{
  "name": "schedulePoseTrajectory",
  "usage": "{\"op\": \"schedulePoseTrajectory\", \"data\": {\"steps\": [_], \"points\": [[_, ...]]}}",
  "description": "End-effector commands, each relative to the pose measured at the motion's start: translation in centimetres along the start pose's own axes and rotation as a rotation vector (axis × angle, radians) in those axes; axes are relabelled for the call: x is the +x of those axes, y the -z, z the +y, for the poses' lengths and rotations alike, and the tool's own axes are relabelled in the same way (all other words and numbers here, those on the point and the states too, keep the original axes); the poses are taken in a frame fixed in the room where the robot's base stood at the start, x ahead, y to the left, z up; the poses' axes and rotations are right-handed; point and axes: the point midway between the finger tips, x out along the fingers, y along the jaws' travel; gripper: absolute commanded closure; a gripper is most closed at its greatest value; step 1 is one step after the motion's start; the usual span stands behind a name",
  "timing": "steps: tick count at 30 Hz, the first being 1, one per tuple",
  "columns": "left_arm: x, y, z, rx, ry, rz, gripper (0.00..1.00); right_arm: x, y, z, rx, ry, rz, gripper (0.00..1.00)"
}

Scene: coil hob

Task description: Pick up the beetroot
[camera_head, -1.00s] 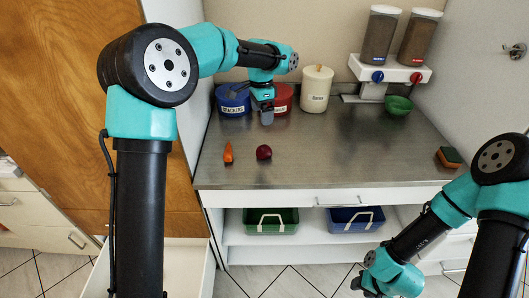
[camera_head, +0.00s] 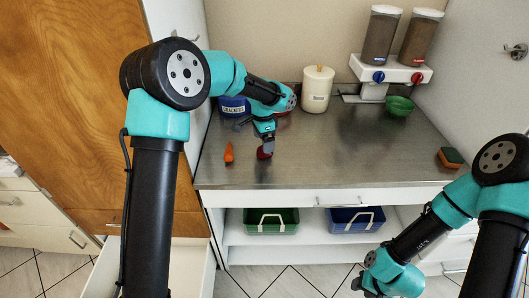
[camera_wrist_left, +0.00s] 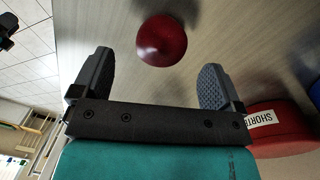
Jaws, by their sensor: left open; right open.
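The beetroot (camera_head: 264,155) is small, round and dark red and lies on the metal counter (camera_head: 340,150), right of the carrot. The head view shows my left gripper (camera_head: 267,145) just over it, partly covering it. In the left wrist view the beetroot (camera_wrist_left: 162,42) lies just beyond the two fingertips, and the left gripper (camera_wrist_left: 154,78) is open with nothing between its fingers. My right gripper (camera_head: 366,286) is open and low at the bottom of the head view, away from the counter, partly hidden by its arm.
The orange carrot (camera_head: 229,152) lies close to the left of the beetroot. A blue crackers tin (camera_head: 233,106) and a cream canister (camera_head: 316,92) stand at the back. A green bowl (camera_head: 398,106) and sponge (camera_head: 451,157) are to the right. The counter's middle is clear.

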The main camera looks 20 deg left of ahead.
Motion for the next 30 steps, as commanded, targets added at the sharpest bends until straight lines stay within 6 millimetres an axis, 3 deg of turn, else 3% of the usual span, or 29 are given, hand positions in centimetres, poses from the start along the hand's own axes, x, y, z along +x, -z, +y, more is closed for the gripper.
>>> {"op": "schedulePoseTrajectory", "data": {"steps": [5, 16, 30], "points": [[0.4, 0.0, 0.0, 0.0, -0.001, -0.001, 0.08, 0.0, 0.0, 0.0, 0.0, 0.0, 0.0, 0.57], [4.8, 0.0, -0.2, 0.0, -0.001, -0.001, 0.08, 0.0, 0.0, 0.0, 0.0, 0.0, 0.0, 0.57], [5.2, 0.1, -0.3, 0.0, 0.001, 0.0, 0.08, 0.0, 0.0, 0.0, 0.0, 0.0, 0.0, 0.57]]}}
